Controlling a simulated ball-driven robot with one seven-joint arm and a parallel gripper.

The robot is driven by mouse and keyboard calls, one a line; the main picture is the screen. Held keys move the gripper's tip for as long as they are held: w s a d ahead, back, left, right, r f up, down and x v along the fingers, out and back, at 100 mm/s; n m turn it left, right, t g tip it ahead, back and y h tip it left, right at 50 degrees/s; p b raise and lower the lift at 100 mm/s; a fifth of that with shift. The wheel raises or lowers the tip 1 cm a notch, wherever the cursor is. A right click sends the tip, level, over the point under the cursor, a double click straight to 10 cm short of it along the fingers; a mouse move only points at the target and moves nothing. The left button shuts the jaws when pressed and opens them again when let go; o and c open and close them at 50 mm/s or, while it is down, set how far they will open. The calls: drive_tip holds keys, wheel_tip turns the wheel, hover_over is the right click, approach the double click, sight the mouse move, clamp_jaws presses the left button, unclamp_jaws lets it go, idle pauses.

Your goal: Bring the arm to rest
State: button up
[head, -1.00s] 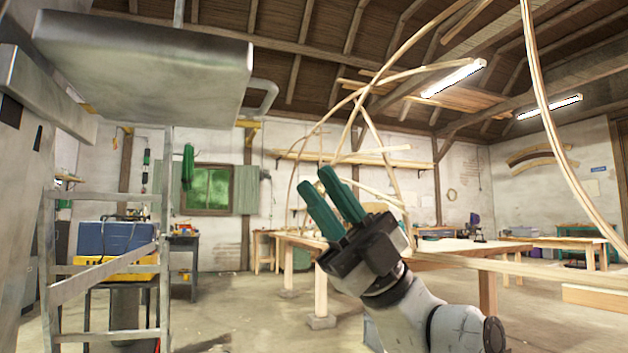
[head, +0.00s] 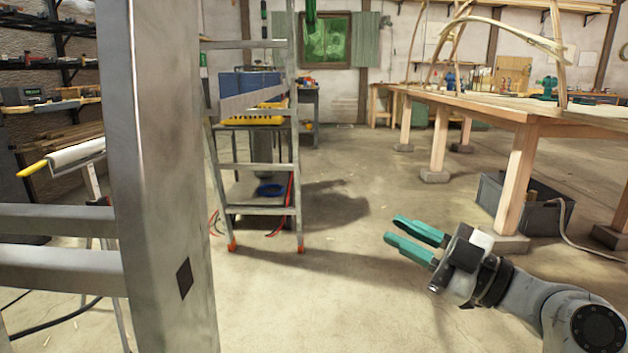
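My gripper (head: 398,235) is at the lower right of the head view, with two teal fingers pointing left over the bare floor. The fingers are apart, with a gap between them and nothing in it. My arm runs from it to the lower right corner. The gripper touches nothing that I can see.
A grey metal post and frame (head: 160,150) stands close on the left. A stepladder (head: 296,130) is behind it, by a blue case (head: 233,85). A wooden workbench (head: 520,115) with a dark crate (head: 545,205) under it is on the right. The middle floor is clear.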

drive_tip(key=s+d+f+m+g+h, duration=0.1)
drive_tip(key=s+d+f+m+h, duration=0.15)
drive_tip(key=f, duration=0.65)
drive_tip(key=s+d+f+m+g+h, duration=0.15)
drive_tip(key=s+f+m+h, duration=0.25)
drive_tip(key=f, duration=0.6)
drive_tip(key=s+d+f+m+g+h, duration=0.1)
drive_tip(key=s+f+m+h, duration=0.2)
drive_tip(key=f, duration=0.6)
drive_tip(key=s+d+f+m+g+h, duration=0.25)
drive_tip(key=s+f, duration=0.25)
drive_tip(key=s, duration=0.4)
drive_tip(key=s+d+f+m+g+h, duration=0.25)
drive_tip(key=s+f, duration=0.25)
drive_tip(key=s, duration=0.3)
drive_tip(key=s+d+f+m+g+h, duration=0.25)
drive_tip(key=s+f+m, duration=0.2)
drive_tip(key=s, duration=0.45)
wheel_tip(320, 180, up, 38)
drive_tip(key=s+d+p, duration=0.1)
drive_tip(key=p, duration=3.7)
drive_tip(key=shift+n, duration=0.3)
